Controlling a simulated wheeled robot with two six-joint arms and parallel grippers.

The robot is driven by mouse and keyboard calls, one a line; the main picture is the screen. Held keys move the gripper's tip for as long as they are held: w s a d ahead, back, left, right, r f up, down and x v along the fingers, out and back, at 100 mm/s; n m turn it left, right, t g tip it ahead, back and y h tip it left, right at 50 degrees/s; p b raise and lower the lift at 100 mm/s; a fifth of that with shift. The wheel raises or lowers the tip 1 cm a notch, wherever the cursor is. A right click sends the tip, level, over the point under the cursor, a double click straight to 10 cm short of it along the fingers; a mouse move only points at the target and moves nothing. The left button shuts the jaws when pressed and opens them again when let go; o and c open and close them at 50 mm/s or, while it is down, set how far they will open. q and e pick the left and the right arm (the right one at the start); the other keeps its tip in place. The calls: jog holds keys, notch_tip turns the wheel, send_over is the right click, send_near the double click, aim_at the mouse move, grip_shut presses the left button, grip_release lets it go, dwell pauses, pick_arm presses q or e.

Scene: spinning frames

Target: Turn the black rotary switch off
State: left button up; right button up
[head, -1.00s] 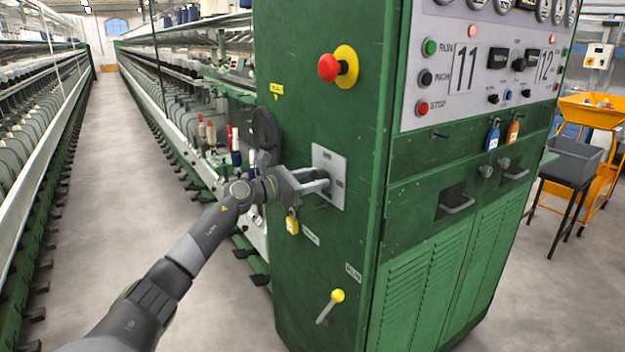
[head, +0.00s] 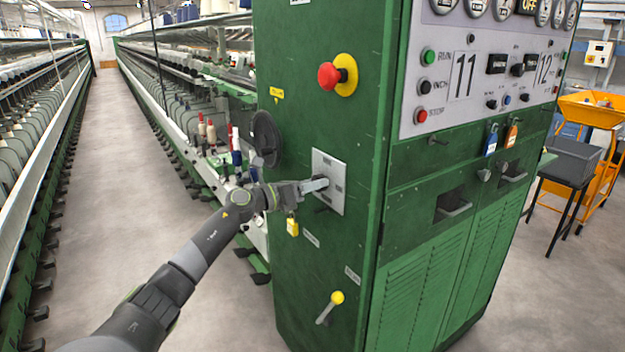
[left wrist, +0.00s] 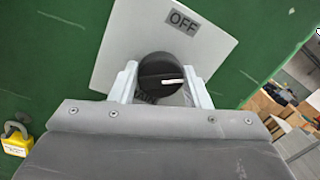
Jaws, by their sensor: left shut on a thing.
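The black rotary switch (left wrist: 160,78) shows in the left wrist view on a pale plate (left wrist: 105,60) on the green cabinet's side. Its white pointer mark points to the right of that picture, away from the OFF label (left wrist: 183,20) at the plate's top. My left gripper (left wrist: 160,88) is shut on the switch, one finger on each side. In the head view my left gripper (head: 325,184) is at the plate (head: 330,163) and hides most of the switch. Lettering below the knob is partly covered. My right gripper is not in view.
The green cabinet (head: 315,260) also carries a red emergency button (head: 328,76) above the plate and a yellow-knobbed lever (head: 337,297) below. A yellow padlock (head: 292,227) hangs near my left wrist. The aisle floor (head: 110,150) at left is clear.

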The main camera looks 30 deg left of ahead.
pick_arm(q)
jog(key=shift+f+n+t+y+p, duration=0.1)
jog(key=shift+n+t+y+p, duration=0.15)
jog(key=shift+n+p, duration=2.4)
jog(key=shift+n+t+y+p, duration=0.2)
jog(key=shift+n+p, duration=1.55)
jog(key=shift+n, duration=1.7)
jog(key=o, duration=1)
jog(key=shift+c, duration=0.2)
jog(key=shift+f, duration=0.1)
jog(key=b+v, duration=0.6)
jog(key=v, duration=1.1)
jog(key=shift+a, duration=0.15)
